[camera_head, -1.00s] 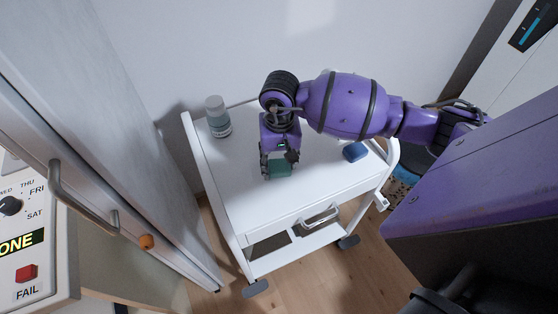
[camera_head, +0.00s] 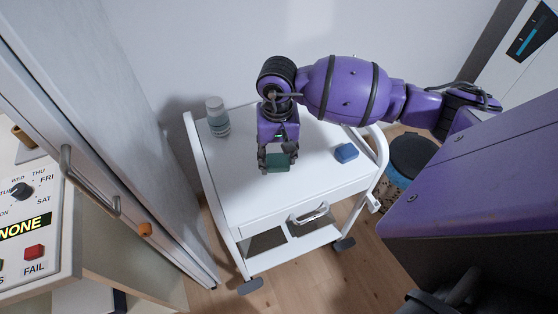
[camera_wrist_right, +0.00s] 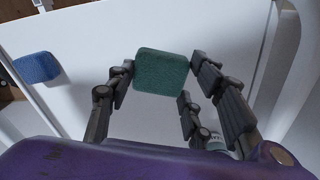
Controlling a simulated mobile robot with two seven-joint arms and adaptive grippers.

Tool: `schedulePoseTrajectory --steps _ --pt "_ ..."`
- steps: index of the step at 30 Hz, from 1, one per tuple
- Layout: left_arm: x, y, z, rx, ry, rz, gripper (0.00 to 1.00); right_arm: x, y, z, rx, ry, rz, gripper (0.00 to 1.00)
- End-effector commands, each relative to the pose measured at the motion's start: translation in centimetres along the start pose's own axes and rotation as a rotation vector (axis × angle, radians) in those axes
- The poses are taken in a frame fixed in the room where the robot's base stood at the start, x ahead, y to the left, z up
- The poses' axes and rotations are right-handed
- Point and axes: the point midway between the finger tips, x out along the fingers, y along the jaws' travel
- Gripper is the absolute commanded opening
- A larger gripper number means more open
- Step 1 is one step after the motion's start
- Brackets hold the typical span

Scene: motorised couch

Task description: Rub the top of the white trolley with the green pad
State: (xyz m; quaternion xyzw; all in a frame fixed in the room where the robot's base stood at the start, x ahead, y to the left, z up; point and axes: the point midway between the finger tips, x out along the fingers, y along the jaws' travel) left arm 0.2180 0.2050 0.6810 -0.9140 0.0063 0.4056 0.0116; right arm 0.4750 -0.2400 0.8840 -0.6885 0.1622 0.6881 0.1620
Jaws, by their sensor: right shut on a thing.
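The white trolley (camera_head: 228,184) stands against the back wall, its flat top facing up. My right gripper (camera_head: 278,158) is over the middle of that top, fingers pointing down. It is shut on the green pad (camera_head: 279,163), which also shows between the fingertips in the right wrist view (camera_wrist_right: 161,72). I cannot tell whether the pad touches the top or is just above it. My left gripper is not in view.
A blue pad (camera_head: 346,152) lies on the trolley's right side, and a bottle (camera_head: 217,118) stands at its back left corner. A tall grey door (camera_head: 135,120) is close on the left. A dark-lidded bin (camera_head: 412,155) is right of the trolley. The front of the top is clear.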

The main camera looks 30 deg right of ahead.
Motion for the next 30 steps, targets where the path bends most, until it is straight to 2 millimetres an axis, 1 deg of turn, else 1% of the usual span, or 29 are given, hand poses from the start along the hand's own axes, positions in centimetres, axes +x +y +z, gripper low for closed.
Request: schedulePoseTrajectory --steps 1,3,9,26,28,30 --pt "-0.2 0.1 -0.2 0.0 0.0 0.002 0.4 -0.8 0.0 -0.1 0.001 0.005 -0.002 0.23" --pt "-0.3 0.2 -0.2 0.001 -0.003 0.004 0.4 -1.3 -0.1 -0.1 0.003 0.005 -0.002 0.23" --pt "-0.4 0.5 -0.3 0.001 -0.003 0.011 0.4 -2.1 0.0 -0.1 0.008 0.002 -0.002 0.23" --pt "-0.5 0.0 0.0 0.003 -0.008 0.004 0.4 -2.0 0.0 0.0 0.009 0.001 -0.001 0.23" --pt "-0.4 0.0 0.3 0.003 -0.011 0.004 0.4 -2.0 -0.1 -0.1 0.008 0.001 -0.001 0.23" --pt "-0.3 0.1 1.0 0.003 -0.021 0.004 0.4 -1.7 -0.6 -0.4 0.003 -0.001 0.0 0.23"
